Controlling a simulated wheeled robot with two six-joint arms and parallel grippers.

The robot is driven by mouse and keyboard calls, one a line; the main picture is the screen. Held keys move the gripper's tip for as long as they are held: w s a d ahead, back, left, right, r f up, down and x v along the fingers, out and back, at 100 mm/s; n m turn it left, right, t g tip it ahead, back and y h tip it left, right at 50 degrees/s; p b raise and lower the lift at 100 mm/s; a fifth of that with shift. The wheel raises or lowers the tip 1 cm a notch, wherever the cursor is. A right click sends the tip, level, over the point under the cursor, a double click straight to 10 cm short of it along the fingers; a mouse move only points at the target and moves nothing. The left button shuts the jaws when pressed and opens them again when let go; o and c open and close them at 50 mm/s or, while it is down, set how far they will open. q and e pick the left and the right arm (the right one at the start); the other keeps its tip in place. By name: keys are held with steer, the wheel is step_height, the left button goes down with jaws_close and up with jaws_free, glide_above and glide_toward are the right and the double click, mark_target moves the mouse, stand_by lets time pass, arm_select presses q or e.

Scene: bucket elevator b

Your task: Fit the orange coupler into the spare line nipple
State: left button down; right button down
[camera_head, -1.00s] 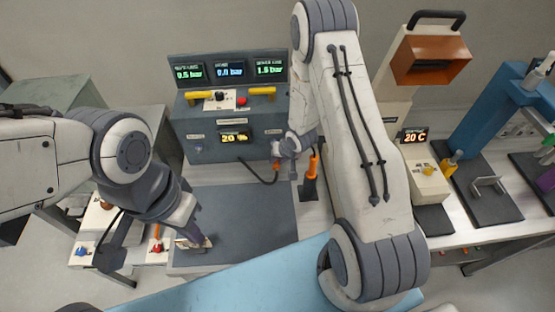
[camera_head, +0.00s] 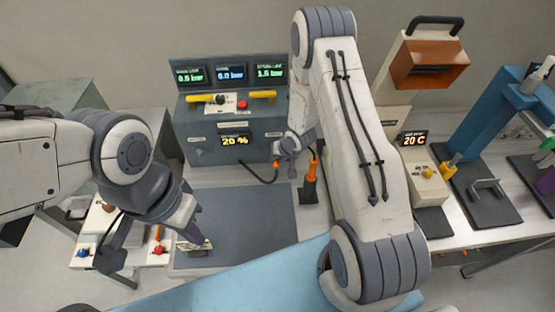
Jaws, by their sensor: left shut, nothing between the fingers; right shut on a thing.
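The orange coupler (camera_head: 276,164) sits at the end of a black hose (camera_head: 258,177) that loops from the front of the grey console. My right gripper (camera_head: 281,153) is shut on the coupler, close to the right part of the console front. The fingers hide part of the coupler. A small round fitting (camera_head: 200,152) shows on the left of the console front; I cannot tell whether it is the spare line nipple. My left gripper (camera_head: 203,238) is shut and empty, low over the grey mat, by a small pale plate (camera_head: 191,246).
The console (camera_head: 183,125) has lit displays on top and yellow handles. An orange-handled tool (camera_head: 312,171) stands in a dark holder beside my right arm. The middle of the grey mat (camera_head: 250,215) is clear. A yellow-knobbed box (camera_head: 426,184) and a blue press (camera_head: 490,113) stand right.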

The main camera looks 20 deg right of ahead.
steer(key=shift+w+d+p, duration=0.2)
steer(key=shift+w+p, duration=0.2)
steer(key=shift+w, duration=0.3)
steer(key=c, duration=0.7)
jaws_free()
steer(key=v, duration=1)
steer(key=shift+r+b, duration=0.25)
steer(key=shift+b, duration=0.15)
